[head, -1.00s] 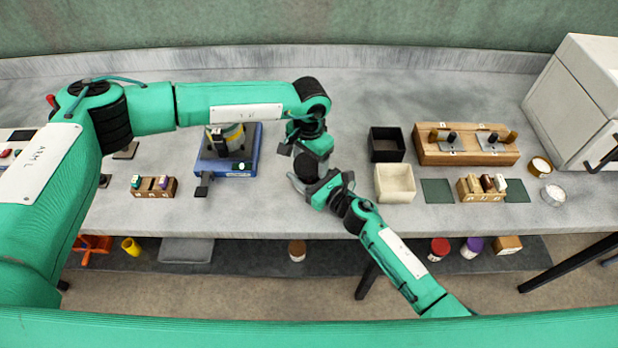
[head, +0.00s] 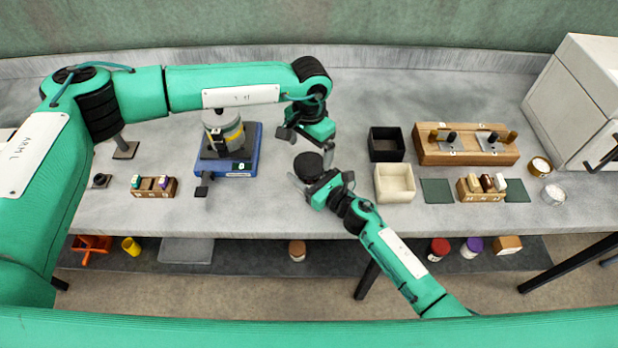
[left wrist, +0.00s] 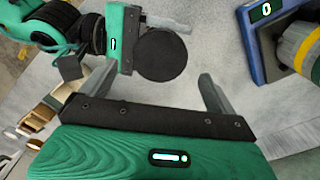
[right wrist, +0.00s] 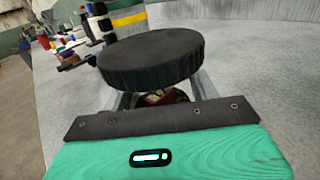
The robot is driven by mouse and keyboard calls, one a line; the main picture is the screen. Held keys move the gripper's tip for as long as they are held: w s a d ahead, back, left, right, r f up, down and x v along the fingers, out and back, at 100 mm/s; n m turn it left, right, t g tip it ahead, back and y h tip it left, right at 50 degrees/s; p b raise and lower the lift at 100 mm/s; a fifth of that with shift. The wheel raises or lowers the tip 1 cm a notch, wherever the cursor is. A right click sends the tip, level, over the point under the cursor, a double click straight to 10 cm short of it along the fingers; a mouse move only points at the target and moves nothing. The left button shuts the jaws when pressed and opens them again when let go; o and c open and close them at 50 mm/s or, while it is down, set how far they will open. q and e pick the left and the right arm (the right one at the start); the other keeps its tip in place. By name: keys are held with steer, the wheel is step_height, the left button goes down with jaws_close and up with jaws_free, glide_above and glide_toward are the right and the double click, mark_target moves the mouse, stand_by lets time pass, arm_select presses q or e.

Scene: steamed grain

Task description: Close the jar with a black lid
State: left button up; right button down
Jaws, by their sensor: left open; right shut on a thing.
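A round black lid (head: 308,164) sits on top of a jar in my right gripper (head: 313,178). My right gripper is shut on the jar, above the table. My left gripper (head: 305,143) is open and empty, just behind the lid and apart from it. The left wrist view shows the lid (left wrist: 162,54) from above. I cannot tell how tightly it sits.
A blue scale (head: 240,167) with a grey and yellow device stands at the left. A black box (head: 386,145) and a cream box (head: 412,184) stand to the right, with a wooden rack (head: 430,150) beyond. The table behind the grippers is clear.

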arm_select(q)
steer(key=n, duration=0.3)
steer(key=shift+r+n, duration=0.1)
steer(key=shift+n, duration=0.2)
steer(key=n, duration=0.4)
steer(key=shift+s+d+r+n, duration=0.1)
steer(key=shift+d+r+n, duration=0.05)
steer(key=shift+r+n, duration=0.15)
steer(key=n, duration=0.4)
steer(key=shift+r+n, duration=0.2)
steer(key=shift+n, duration=0.1)
steer(key=n, duration=0.4)
steer(key=shift+r+n, duration=0.2)
steer(key=shift+n, duration=0.1)
steer(key=n, duration=0.4)
steer(key=shift+r+n, duration=0.25)
steer(key=shift+n, duration=0.15)
steer(key=n, duration=0.4)
steer(key=shift+r+n, duration=0.25)
steer(key=shift+n, duration=0.05)
steer(key=n, duration=0.4)
steer(key=shift+r+n, duration=0.2)
steer(key=shift+n, duration=0.1)
steer(key=n, duration=0.4)
steer(key=shift+r, duration=0.2)
